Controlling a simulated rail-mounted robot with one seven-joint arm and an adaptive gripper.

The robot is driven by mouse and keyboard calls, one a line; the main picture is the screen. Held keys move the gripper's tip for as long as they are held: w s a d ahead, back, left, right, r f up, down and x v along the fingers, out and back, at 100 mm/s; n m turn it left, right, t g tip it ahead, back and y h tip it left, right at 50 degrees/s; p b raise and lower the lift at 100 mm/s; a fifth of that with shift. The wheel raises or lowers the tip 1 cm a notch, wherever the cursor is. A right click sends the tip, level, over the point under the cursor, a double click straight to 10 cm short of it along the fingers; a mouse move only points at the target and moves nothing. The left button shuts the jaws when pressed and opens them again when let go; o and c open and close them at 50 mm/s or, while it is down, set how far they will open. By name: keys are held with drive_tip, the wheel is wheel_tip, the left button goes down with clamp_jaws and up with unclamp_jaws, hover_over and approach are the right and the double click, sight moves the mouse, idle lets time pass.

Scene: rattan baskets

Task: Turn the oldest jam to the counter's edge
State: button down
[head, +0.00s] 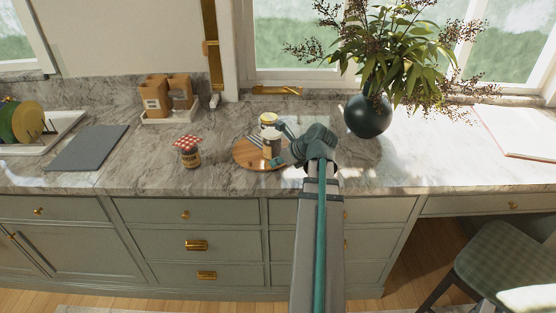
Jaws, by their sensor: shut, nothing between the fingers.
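A jar with a yellowish lid (268,119) stands toward the back of the board. A pale cylindrical shape (272,138), perhaps another jar, is in front of it. No dates or label writing can be read. My gripper (276,160) is over the right part of the board, close to these shapes. It looks shut and empty; its fingers are small and partly hidden, and contact cannot be told.
A dark round vase with leafy branches (368,116) stands right of my arm. Wooden canisters (166,94) stand on a white tray at the back left. The front counter strip is largely clear.

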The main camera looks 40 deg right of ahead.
sight(252, 165)
drive_tip(key=p+x, duration=0.1)
drive_tip(key=x, duration=0.5)
drive_tip(key=shift+w, duration=0.1)
drive_tip(key=shift+w+a+p, duration=0.15)
drive_tip(key=shift+w+p, duration=0.35)
drive_tip(key=shift+w, duration=0.7)
drive_tip(key=shift+w+a+f, duration=0.15)
drive_tip(key=shift+w, duration=0.6)
drive_tip(key=shift+w+p, duration=0.1)
drive_tip(key=shift+p, duration=0.3)
